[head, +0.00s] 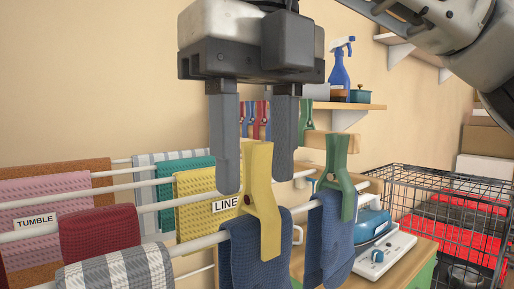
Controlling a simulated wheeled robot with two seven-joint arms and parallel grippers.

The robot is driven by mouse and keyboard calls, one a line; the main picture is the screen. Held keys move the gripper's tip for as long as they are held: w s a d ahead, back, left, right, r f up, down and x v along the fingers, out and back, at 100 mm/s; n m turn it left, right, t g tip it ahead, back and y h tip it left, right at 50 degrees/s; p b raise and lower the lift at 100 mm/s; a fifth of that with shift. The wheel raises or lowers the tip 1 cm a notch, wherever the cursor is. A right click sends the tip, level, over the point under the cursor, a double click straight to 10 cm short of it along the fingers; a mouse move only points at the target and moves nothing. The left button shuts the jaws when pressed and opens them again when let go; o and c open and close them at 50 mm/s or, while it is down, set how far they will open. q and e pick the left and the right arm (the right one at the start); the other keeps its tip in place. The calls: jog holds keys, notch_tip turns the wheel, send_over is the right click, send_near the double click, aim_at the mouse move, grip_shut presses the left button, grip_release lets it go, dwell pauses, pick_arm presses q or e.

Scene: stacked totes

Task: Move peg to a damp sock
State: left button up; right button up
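My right gripper (256,184) reaches down from the top with its two grey fingers spread apart. A yellow peg (264,205) is clipped on the front rail over a dark blue sock (255,255). The top of this peg shows between the fingers in the picture; I cannot tell whether either finger touches it. A green peg (337,180) is clipped over another dark blue sock (330,240) to the right. I cannot tell by sight which sock is damp. More pegs, blue and red (256,118), show small behind the fingers. My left gripper is not in view.
A rack of white rails (200,243) holds cloths, with a "TUMBLE" label (36,222) and a "LINE" label (226,205). A shelf (365,106) holds a blue spray bottle (339,70).

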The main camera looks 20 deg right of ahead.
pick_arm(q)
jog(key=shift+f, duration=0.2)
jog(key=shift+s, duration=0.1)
pick_arm(e)
jog(key=shift+r, duration=0.1)
pick_arm(q)
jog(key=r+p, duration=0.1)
jog(key=p, duration=0.1)
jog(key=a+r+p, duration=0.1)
jog(key=p, duration=0.2)
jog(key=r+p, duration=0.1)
jog(key=p, duration=0.2)
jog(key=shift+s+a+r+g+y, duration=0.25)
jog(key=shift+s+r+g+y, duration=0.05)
pick_arm(e)
notch_tip(320, 180, up, 16)
